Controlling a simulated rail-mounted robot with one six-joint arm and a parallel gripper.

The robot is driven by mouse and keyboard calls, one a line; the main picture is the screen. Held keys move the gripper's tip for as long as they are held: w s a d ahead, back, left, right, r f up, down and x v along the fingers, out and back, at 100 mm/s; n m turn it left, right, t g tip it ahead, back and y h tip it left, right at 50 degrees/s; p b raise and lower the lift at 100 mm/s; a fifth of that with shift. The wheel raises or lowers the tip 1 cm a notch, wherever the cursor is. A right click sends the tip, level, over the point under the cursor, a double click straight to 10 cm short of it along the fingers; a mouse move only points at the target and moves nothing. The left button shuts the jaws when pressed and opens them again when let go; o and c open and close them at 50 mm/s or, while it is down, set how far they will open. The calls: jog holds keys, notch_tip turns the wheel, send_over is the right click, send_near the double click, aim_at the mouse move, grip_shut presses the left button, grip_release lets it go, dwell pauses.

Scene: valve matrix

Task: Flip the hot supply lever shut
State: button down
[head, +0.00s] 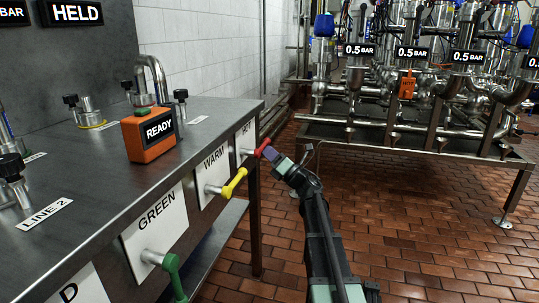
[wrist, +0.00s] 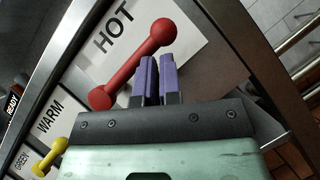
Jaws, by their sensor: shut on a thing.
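The hot supply lever is the red lever (head: 261,148) beside the HOT label on the bench front in the head view. In the wrist view the red lever (wrist: 131,69) runs as a rounded bar with a thick end at each side, slanted across the white HOT plate (wrist: 113,38). My gripper (head: 268,153) reaches it from the right in the head view. Its two purple fingers (wrist: 157,68) are close together, with their tips at the lever's bar near the upper knob. They are shut on the lever; the exact contact is partly hidden.
A yellow lever (head: 234,183) at WARM and a green lever (head: 174,274) at GREEN stick out along the same bench front. An orange READY box (head: 149,135) stands on the bench top. A pipe rack (head: 430,131) stands behind, with open brick floor before it.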

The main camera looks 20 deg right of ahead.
jog(key=shift+w+d+r, duration=0.15)
jog(key=shift+w+r, duration=0.05)
jog(key=shift+w, duration=0.25)
jog(key=s+d+f+b, duration=0.6)
jog(key=s+f+b, duration=0.1)
jog(key=f+b, duration=0.2)
jog(key=shift+d+f+b, duration=0.3)
jog(key=shift+f+b, duration=0.05)
jog(key=shift+f, duration=0.1)
